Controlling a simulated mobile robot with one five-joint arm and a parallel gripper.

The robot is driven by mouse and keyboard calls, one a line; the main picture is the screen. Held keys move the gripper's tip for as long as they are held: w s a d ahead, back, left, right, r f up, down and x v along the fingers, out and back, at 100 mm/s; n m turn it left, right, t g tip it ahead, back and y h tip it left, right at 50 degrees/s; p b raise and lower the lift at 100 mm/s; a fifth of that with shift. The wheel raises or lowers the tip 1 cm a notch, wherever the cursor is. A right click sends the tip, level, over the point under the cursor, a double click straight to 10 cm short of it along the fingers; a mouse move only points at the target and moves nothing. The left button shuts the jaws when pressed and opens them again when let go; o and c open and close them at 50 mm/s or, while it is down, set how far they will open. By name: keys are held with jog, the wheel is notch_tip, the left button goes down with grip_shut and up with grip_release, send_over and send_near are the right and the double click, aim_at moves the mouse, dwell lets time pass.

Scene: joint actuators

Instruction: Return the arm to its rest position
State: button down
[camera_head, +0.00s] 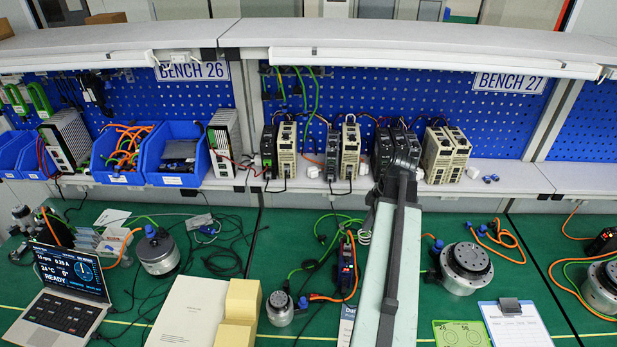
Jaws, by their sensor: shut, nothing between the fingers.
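My arm (401,250) reaches up from the bottom edge, right of centre, as a long dark and pale link. It passes over the green bench top (240,275) and its far end shows in front of the drive modules on the shelf. I see no gripper fingers clearly in this view, and nothing held shows. My arm hides part of the bench behind it.
A silver round actuator (466,267) and a clipboard (515,325) are to the arm's right. To its left are a small actuator (280,308), yellow boxes (238,312) and a laptop (65,290). Drive modules (286,150) stand on the shelf. Cables cross the bench.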

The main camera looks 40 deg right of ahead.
jog(key=w+a+f+n+b, duration=0.2)
jog(key=w+a, duration=0.3)
jog(key=a, duration=0.3)
jog(key=w+a+f+n+g+b, duration=0.15)
jog(key=w+a, duration=0.25)
jog(key=a, duration=0.4)
jog(key=w+a+f+n+b, duration=0.2)
jog(key=w+a, duration=0.3)
jog(key=a, duration=0.3)
jog(key=s+a+f+m+h+b, duration=0.1)
jog(key=a+f+m+h+b, duration=0.1)
jog(key=a+m, duration=1.3)
jog(key=a+f, duration=0.1)
jog(key=a, duration=0.2)
jog(key=shift+s+a+f+b, duration=0.2)
jog(key=shift+a+f+b, duration=0.1)
jog(key=shift+a+b, duration=0.05)
jog(key=shift+g, duration=0.25)
